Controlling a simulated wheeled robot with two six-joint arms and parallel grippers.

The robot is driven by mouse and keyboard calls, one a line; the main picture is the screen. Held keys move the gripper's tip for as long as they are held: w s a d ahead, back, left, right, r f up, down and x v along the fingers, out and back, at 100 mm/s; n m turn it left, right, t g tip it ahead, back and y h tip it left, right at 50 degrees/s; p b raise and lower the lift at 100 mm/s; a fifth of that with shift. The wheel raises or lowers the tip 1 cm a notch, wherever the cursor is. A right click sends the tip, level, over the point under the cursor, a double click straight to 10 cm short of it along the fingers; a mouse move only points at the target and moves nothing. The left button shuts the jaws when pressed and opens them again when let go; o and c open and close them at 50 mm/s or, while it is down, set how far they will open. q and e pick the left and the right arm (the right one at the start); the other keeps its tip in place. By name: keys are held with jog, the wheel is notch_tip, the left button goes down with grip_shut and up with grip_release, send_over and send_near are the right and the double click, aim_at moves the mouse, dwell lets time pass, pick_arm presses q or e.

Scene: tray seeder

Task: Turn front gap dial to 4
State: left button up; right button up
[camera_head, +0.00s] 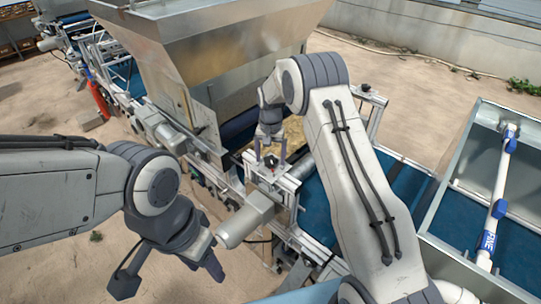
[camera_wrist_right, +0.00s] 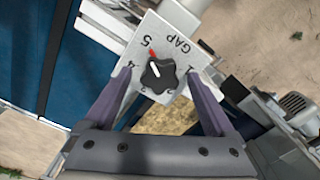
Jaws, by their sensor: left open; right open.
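The front gap dial is a black lobed knob (camera_wrist_right: 159,75) on a light plate (camera_wrist_right: 183,27) marked GAP with numbers around it. A red mark shows at the knob's edge near the 5, and a short white line is on the knob. The 4 is partly beside the left finger. My right gripper (camera_wrist_right: 158,84) is open, with one finger on each side of the knob and gaps between. In the head view my right gripper (camera_head: 270,158) is over the dial plate on the seeder. My left gripper (camera_head: 167,276) is open and empty at lower left.
A large metal hopper (camera_head: 215,45) stands behind the dial. A grey motor cylinder (camera_head: 245,222) lies close in front of it. Blue belt (camera_head: 315,205) runs to the right, toward a metal frame with a white and blue tube (camera_head: 497,200).

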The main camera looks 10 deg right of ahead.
jog(key=c, duration=1.4)
jog(key=shift+f+n+b, duration=0.1)
jog(key=shift+n+b, duration=0.6)
jog(key=shift+n, duration=0.2)
jog(key=n+b, duration=0.1)
jog(key=n, duration=0.1)
jog(key=shift+n, duration=0.3)
jog(key=n+b, duration=0.1)
jog(key=n, duration=0.2)
jog(key=shift+n+b, duration=0.3)
jog(key=shift+b, duration=0.05)
jog(key=shift+n+b, duration=0.4)
jog(key=shift+n, duration=1.4)
jog(key=shift+r, duration=0.2)
